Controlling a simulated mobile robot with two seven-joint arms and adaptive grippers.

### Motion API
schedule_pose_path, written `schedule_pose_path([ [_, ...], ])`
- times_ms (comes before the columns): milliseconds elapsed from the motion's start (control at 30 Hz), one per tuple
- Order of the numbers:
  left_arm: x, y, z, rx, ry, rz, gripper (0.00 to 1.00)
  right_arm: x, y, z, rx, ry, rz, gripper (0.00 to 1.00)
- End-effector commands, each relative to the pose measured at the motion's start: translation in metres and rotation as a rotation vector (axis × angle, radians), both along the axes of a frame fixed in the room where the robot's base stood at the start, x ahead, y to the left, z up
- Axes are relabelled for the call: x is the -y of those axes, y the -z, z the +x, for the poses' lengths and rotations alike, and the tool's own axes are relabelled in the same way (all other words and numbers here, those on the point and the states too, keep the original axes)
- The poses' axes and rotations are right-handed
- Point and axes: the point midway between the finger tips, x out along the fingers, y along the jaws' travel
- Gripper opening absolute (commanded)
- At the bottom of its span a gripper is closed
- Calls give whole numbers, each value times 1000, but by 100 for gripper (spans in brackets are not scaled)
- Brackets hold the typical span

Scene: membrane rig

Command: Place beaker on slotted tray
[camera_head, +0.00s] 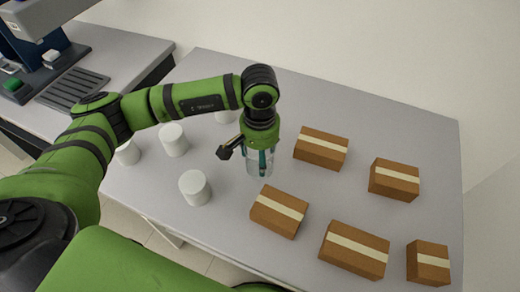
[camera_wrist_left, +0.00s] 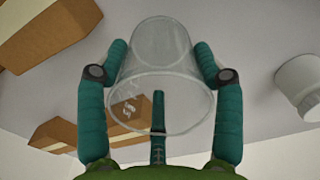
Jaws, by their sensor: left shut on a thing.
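A clear glass beaker (camera_head: 252,166) stands among the boxes and white jars on the grey table. My left gripper (camera_head: 259,160) is above it, its teal fingers shut around its sides. In the left wrist view the beaker (camera_wrist_left: 158,80) lies between the fingers of the gripper (camera_wrist_left: 160,85), its wide rim toward the camera. I cannot tell whether its base touches the table. The dark slotted tray (camera_head: 73,88) lies on the side bench at the upper left, clear of the beaker. My right gripper is not in view.
Several cardboard boxes (camera_head: 321,148) stand right of and in front of the beaker. Several white jars (camera_head: 195,188) stand to its left. A device with a dark base (camera_head: 40,75) is beside the tray. A gap separates bench and table (camera_head: 400,125).

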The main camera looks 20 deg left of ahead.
Motion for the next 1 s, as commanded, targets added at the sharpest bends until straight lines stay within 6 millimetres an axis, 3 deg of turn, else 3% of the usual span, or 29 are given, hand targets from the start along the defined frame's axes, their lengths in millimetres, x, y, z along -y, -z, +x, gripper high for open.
schedule_pose_path([
  [433,1,7,0,2,0,0,27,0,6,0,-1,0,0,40],
  [467,0,7,0,2,0,0,71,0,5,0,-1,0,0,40],
  [500,0,6,0,1,0,0,87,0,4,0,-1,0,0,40],
  [533,0,5,0,1,0,0,91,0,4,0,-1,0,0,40],
  [1000,0,-1,0,1,0,0,91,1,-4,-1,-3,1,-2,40],
])
